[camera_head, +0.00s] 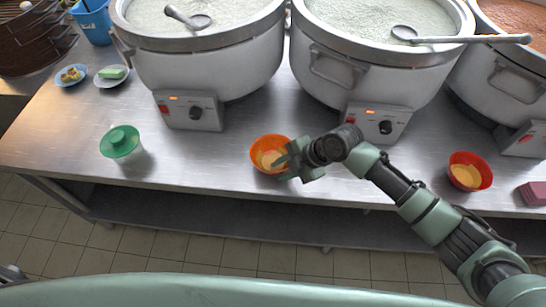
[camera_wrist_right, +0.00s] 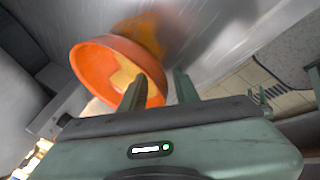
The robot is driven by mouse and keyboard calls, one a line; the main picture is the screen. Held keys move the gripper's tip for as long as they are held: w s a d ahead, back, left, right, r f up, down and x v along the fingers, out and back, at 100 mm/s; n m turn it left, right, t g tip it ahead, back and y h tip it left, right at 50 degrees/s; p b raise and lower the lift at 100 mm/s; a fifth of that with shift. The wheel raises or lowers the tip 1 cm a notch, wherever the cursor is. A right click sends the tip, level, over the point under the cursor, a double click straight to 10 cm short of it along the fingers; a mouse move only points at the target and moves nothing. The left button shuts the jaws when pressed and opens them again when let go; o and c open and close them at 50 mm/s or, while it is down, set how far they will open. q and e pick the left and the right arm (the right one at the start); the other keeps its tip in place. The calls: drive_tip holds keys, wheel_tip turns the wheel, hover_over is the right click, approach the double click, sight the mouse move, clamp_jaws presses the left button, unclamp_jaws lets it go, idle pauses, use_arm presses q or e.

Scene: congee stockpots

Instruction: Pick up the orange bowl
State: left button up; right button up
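The orange bowl (camera_head: 258,153) stands on the metal counter in front of the middle and left pots, with a paler yellow-orange area inside. My right gripper (camera_head: 284,167) is at the bowl's right side, its fingers low over the rim. In the right wrist view the bowl (camera_wrist_right: 95,62) looks tilted because of the camera angle. There the right gripper (camera_wrist_right: 160,74) is open, one finger over the bowl's inside and the other outside, with the near rim between them. I cannot tell whether either finger touches it. My left gripper is not in view.
Large stockpots (camera_head: 205,55) with control boxes (camera_head: 190,110) line the counter (camera_head: 200,165) behind. A red-orange bowl (camera_head: 470,170) and a dark pink block (camera_head: 533,193) are at the right. The counter's front edge is close below the bowl.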

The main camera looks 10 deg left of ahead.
clamp_jaws()
drive_tip(key=shift+r, duration=0.15)
wheel_tip(320, 180, up, 20)
drive_tip(key=b, duration=0.3)
drive_tip(key=s+d+f+m+t+h, duration=0.3)
drive_tip(key=s+d+m+t+h, duration=0.2)
drive_tip(key=s+m, duration=0.55)
drive_tip(key=s+d+m+g+h, duration=0.2)
drive_tip(key=d+m+h, duration=0.5)
drive_tip(key=d+m, duration=0.9)
drive_tip(key=shift+g+h, duration=0.4)
drive_tip(key=shift+g, duration=0.1)
